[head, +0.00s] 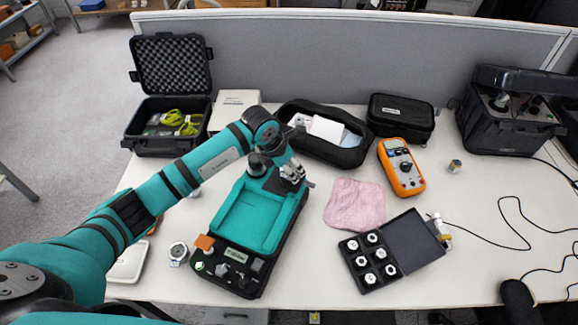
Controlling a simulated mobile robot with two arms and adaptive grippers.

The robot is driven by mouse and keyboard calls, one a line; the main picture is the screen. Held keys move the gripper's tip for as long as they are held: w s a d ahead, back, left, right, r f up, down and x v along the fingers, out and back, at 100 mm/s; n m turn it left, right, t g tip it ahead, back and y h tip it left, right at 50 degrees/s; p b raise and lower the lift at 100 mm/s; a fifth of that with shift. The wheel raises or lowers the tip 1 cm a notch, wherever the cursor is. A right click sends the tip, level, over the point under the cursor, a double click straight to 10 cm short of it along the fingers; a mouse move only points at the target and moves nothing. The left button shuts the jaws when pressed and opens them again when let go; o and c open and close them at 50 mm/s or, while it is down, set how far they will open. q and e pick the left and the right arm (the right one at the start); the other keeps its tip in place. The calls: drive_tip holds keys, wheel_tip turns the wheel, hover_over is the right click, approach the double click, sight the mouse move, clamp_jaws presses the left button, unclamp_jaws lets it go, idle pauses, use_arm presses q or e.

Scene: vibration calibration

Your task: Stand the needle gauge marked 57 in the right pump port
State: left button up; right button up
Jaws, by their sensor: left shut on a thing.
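My left gripper (292,175) is at the back right corner of a teal and black unit (246,217), and my arm reaches over from the left. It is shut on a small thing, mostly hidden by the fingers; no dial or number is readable. A dark round part (257,164) shows at the unit's back left, beside my wrist. I cannot make out the right port under the gripper, nor whether the held thing touches it. My right gripper is not in view.
Right of the unit are a pink cloth (356,204), an open black box of white-topped fittings (410,243) and an orange multimeter (401,167). Black cases (402,117) line the back before a grey partition (340,50). Cables cross the table's right side.

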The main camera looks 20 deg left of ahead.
use_arm(q)
drive_tip(key=shift+f, duration=0.25)
idle(0.3)
drive_tip(key=o, duration=1.4)
drive_tip(key=shift+c, duration=0.2)
